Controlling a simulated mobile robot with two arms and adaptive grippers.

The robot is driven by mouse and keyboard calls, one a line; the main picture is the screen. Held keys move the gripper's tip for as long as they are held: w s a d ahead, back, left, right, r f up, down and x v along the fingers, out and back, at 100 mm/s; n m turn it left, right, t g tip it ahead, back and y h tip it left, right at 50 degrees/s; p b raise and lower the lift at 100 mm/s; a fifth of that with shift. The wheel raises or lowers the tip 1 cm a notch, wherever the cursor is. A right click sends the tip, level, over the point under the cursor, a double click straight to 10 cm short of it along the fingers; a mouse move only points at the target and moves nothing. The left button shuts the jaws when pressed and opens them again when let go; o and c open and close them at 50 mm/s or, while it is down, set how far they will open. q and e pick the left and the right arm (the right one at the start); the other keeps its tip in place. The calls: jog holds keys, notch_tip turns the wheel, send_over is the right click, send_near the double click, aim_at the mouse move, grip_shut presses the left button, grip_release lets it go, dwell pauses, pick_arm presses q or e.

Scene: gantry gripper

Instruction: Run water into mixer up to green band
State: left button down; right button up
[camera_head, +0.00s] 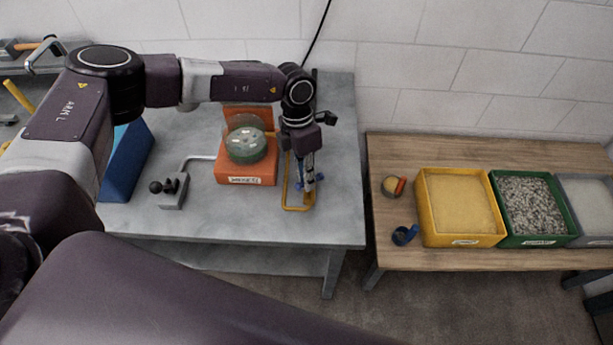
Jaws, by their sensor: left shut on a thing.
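The mixer is an orange unit (246,181) with a white label on its front and a clear, rounded bowl (246,146) that looks greenish inside. It stands on the grey table. My left gripper (309,187) points down just right of the mixer. It is shut on a small blue part (320,177) by a bent yellow pipe or frame (297,209); its fingers hide much of that part. A grey block with black knobs (173,190) stands left of the mixer, with a pipe running towards it. The green band and water level cannot be made out. My right gripper is not in view.
A blue box-like thing (128,160) stands at the table's left. On the wooden table (400,160) at right are yellow (463,241), green (532,241) and grey bins, a blue cup (404,236) and a small round container (391,188). The grey table's front right (335,230) is clear.

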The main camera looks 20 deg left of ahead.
pick_arm(q)
jog(key=shift+f+m+b, duration=0.15)
jog(key=shift+m+b, duration=0.15)
jog(key=shift+b, duration=0.45)
jog(key=m+b, duration=0.2)
jog(key=b, duration=0.1)
jog(key=m+b, duration=0.1)
jog(key=b, duration=0.2)
jog(key=shift+w+m+y, duration=0.2)
jog(key=shift+m+y, duration=0.1)
jog(key=shift+m, duration=0.1)
jog(key=shift+r+m+g+b, duration=0.25)
jog(key=shift+m+g+b, duration=0.05)
jog(key=shift+m+b, duration=0.75)
jog(key=c, duration=2)
grip_release()
jog(key=shift+o, duration=0.2)
